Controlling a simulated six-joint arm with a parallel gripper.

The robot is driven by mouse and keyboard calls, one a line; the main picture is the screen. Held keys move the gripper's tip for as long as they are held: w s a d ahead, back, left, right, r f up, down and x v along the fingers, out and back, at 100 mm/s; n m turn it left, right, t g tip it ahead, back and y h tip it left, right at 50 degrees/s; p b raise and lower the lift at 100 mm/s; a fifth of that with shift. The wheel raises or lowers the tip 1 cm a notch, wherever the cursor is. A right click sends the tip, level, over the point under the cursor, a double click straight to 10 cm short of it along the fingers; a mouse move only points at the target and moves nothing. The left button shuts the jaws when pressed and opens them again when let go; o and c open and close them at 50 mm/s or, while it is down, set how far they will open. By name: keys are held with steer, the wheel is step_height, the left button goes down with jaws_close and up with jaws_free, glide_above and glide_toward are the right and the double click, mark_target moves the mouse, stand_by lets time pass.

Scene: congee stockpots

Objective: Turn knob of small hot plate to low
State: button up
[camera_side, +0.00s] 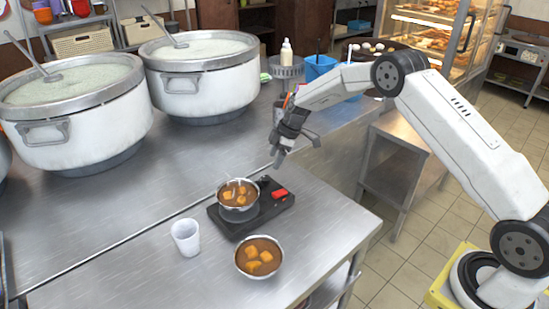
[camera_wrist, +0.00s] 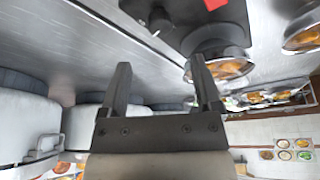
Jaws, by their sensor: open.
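The small black hot plate (camera_side: 230,228) lies on the steel table and also shows in the wrist view (camera_wrist: 225,20). A metal bowl of brown soup with orange chunks (camera_side: 238,196) sits on it. A red part (camera_side: 280,193) is on the hot plate's right side. A small dark round part, possibly the knob (camera_wrist: 160,20), shows near the hot plate's edge in the wrist view; its setting is unreadable. My gripper (camera_side: 276,160) is open and empty, above and behind the hot plate, apart from it. Its two fingers (camera_wrist: 162,78) stand wide apart in the wrist view.
A second soup bowl (camera_side: 259,257) and a white cup (camera_side: 186,238) stand in front of the hot plate. Two large stockpots (camera_side: 190,92) (camera_side: 95,122) stand at the left. A blue container (camera_side: 320,68) is behind my arm. Bare steel lies between the stockpots and hot plate.

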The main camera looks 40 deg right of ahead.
mark_target(266, 177)
steer(key=shift+f, duration=0.15)
steer(key=shift+x, duration=3.75)
jaws_close()
steer(key=shift+m+t+h, duration=0.4)
steer(key=shift+m+h, duration=0.1)
steer(key=shift+m, duration=1)
jaws_free()
